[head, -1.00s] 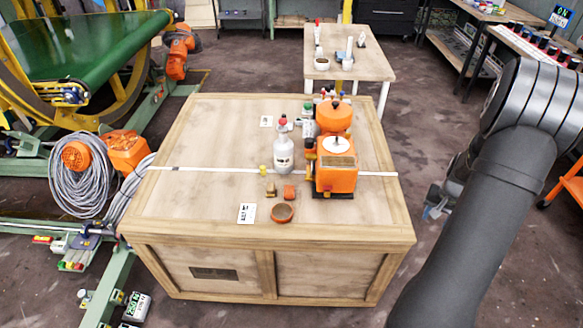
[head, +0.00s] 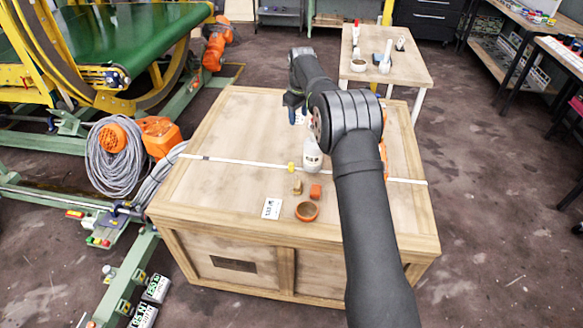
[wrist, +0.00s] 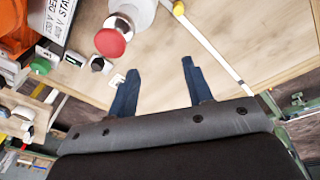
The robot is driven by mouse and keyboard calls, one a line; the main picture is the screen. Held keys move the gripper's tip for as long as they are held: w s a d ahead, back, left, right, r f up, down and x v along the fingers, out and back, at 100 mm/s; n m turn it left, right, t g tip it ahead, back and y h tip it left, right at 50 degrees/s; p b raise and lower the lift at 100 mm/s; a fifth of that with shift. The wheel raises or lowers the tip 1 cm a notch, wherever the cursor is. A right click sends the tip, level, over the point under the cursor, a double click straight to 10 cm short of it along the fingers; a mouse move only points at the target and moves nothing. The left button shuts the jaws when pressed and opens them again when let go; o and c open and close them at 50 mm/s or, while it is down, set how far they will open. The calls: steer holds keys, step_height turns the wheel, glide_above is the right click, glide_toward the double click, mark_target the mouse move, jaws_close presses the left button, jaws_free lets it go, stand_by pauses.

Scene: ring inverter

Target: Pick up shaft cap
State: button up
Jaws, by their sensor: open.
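I cannot tell which part is the shaft cap. An orange ring (head: 307,211), a small orange piece (head: 315,192) and a small brass-coloured piece (head: 297,187) lie on the front part of the wooden crate top (head: 235,145). My gripper (head: 298,115) is above the back part of the crate, well away from these small parts. In the wrist view my gripper (wrist: 158,80) has its two blue fingers apart with nothing between them. The small parts do not show in the wrist view.
My arm hides most of the orange machine (head: 383,155). A white strip crosses the crate, with a label card (head: 272,208) in front. The crate's left side is clear.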

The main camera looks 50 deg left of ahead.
mark_target(291, 164)
steer(key=s+f+n, duration=0.1)
steer(key=f, duration=0.6)
steer(key=f+n+h, duration=0.1)
steer(key=f, duration=0.7)
steer(key=s+f+n+g, duration=0.1)
steer(key=f, duration=0.6)
steer(key=shift+s+a+f+h, duration=0.2)
steer(key=shift+s+a+h, duration=0.1)
steer(key=shift+h, duration=0.1)
jaws_close()
